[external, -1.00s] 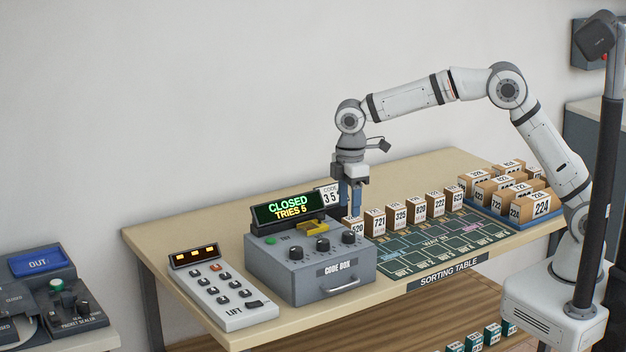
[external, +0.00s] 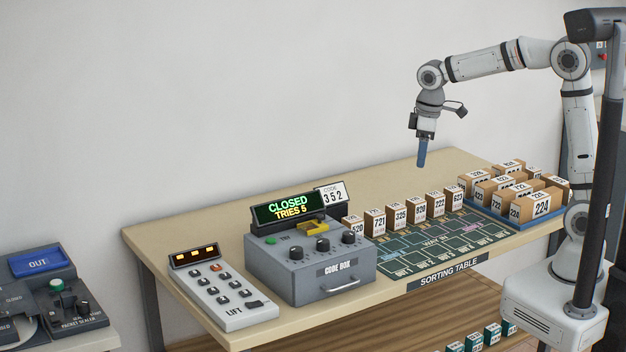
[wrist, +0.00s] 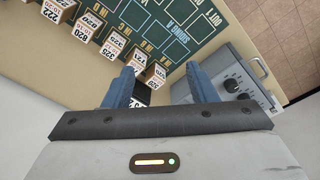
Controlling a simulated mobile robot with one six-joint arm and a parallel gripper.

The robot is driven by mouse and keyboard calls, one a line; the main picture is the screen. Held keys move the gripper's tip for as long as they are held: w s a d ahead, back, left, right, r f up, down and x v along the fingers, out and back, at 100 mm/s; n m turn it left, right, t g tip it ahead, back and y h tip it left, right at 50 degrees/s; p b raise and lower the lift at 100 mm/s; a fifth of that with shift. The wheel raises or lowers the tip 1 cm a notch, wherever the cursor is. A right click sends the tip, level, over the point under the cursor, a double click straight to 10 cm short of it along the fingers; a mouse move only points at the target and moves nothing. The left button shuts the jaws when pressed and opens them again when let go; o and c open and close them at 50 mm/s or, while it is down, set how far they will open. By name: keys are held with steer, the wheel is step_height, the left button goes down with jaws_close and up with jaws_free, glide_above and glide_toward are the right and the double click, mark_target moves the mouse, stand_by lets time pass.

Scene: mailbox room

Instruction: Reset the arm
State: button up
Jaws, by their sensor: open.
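My gripper (external: 421,153) hangs in the air above the back of the sorting table (external: 160,246), with its blue fingers pointing down. In the wrist view my gripper (wrist: 158,82) shows two blue fingers spread apart with nothing held between them. My arm is bent, with its elbow high at the upper right. The row of numbered boxes (external: 415,212) stands on the table below and apart from the fingers.
The grey code box (external: 335,272) reads CLOSED, TRIES 5, with a code card (external: 331,196) showing 352 behind it. A lift panel (external: 222,294) lies left of it. A blue tray (external: 541,219) of numbered boxes stands at the right. The air above the table is clear.

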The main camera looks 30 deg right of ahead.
steer(key=s+d+f+m+t, duration=0.1)
steer(key=s+d+m, duration=0.3)
steer(key=s+d, duration=0.4)
steer(key=s+d+f+m+t, duration=0.1)
steer(key=s+d+m, duration=0.4)
steer(key=d, duration=0.9)
steer(key=s+f, duration=0.1)
steer(key=s, duration=0.2)
steer(key=shift+s+d+h, duration=0.2)
steer(key=shift+s+h, duration=0.1)
steer(key=shift+s, duration=0.1)
stand_by(0.8)
